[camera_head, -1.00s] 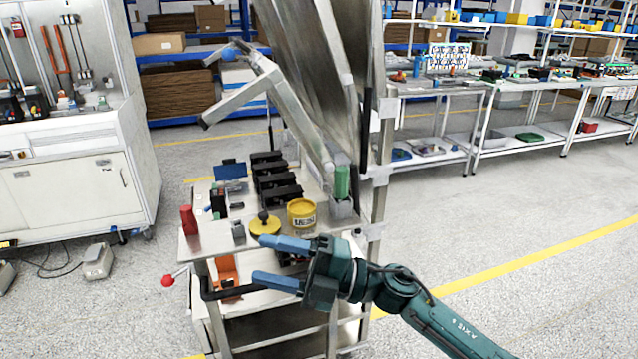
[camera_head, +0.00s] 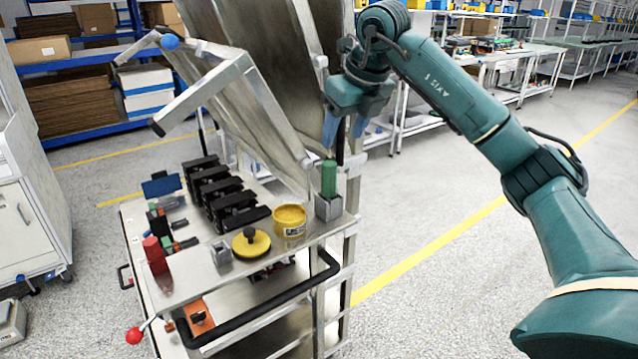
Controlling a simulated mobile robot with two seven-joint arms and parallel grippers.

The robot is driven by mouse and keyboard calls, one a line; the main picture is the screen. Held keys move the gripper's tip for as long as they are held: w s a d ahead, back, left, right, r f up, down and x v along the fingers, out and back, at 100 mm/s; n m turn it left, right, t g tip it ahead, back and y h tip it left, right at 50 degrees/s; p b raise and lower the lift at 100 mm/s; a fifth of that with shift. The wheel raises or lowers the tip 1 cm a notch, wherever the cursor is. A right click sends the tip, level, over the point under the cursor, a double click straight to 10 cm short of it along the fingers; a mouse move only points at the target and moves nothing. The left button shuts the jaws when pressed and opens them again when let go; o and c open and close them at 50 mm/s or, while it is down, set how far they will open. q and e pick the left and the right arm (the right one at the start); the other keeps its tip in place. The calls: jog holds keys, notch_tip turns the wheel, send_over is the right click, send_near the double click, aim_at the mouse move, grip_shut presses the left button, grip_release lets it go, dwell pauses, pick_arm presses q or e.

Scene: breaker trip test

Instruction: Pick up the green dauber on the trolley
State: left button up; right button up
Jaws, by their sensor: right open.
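The green dauber (camera_head: 328,179) stands upright in a small grey holder (camera_head: 328,208) at the right corner of the trolley top (camera_head: 190,282). My right gripper (camera_head: 343,140) is open and empty, with its blue fingers pointing down. In the picture its fingertips are just above and slightly right of the dauber's top, apart from it; the exact depth between them is hard to tell. My left gripper is not in view.
A yellow tub (camera_head: 290,221), a yellow round lid with a black knob (camera_head: 251,243) and a red cylinder (camera_head: 154,256) stand on the trolley. Several black breakers (camera_head: 220,190) lie behind them. A tilted metal panel (camera_head: 265,75) and frame rise close behind the dauber.

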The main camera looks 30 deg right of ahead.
aim_at(329, 175)
jog(key=p+x, duration=0.1)
jog(key=x, duration=1.1)
jog(key=shift+s+f, duration=0.15)
jog(key=shift+f, duration=0.1)
jog(key=shift+c, duration=0.2)
jog(key=c, duration=1)
notch_tip(329, 175, up, 10)
jog(key=shift+r, duration=0.1)
